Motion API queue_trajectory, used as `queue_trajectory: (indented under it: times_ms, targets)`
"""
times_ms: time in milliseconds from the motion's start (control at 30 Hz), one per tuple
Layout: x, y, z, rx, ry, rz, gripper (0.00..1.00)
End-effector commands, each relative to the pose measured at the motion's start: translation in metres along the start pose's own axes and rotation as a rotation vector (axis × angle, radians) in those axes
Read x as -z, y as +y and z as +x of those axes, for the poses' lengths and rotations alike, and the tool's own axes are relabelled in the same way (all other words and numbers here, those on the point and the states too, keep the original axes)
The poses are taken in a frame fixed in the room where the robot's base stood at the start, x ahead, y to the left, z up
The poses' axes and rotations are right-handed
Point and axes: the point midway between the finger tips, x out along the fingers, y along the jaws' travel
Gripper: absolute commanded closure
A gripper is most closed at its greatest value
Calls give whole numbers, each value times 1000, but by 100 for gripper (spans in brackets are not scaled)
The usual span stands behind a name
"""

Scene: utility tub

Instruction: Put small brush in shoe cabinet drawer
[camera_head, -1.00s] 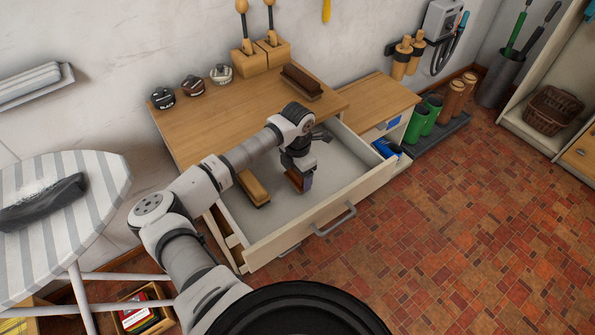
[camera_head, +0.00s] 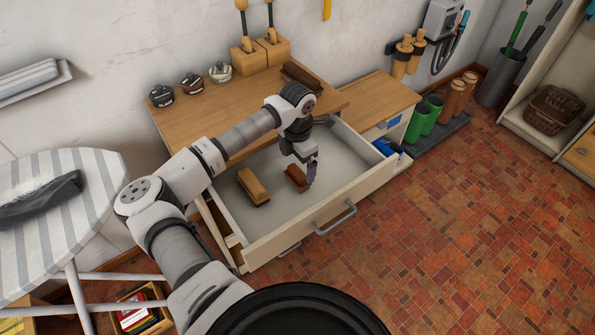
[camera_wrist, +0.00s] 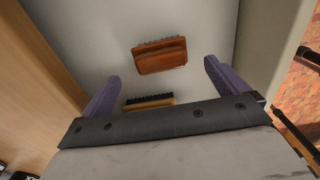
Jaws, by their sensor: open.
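The shoe cabinet drawer (camera_head: 268,222) is pulled open. A small reddish-brown brush (camera_head: 297,178) lies on its floor near the middle. In the wrist view this brush (camera_wrist: 160,56) lies bristles down, just beyond my fingertips and clear of both fingers. A second, tan brush (camera_head: 253,187) lies to its left in the drawer. The tan brush also shows in the wrist view (camera_wrist: 150,103), partly hidden by the gripper body. My gripper (camera_head: 311,172) is inside the drawer space, beside the reddish-brown brush. It is open and empty, with its purple fingers (camera_wrist: 161,75) spread apart.
The cabinet top (camera_head: 200,123) holds several shoe polish tins, brush holders and a dark brown brush (camera_head: 302,76). An ironing board (camera_head: 70,200) stands at the left. Green and brown cylinders stand right of the cabinet. The tiled floor (camera_head: 430,240) in front is clear.

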Motion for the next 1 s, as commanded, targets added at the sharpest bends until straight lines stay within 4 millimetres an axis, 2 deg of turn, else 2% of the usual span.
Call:
queue_trajectory:
  times_ms: [200, 400, 800, 867, 933, 1000]
  targets:
    - [0, 1, -44, -4, 1, 1, 2]
    - [0, 0, -69, -1, 1, 1, 2]
    - [-1, -1, -76, 2, -3, 2, 2]
    - [-6, -5, -79, 13, -27, 8, 2]
    - [-23, -19, -90, 48, -103, 28, 2]
    - [-49, -42, -112, 113, -241, 59, 2]
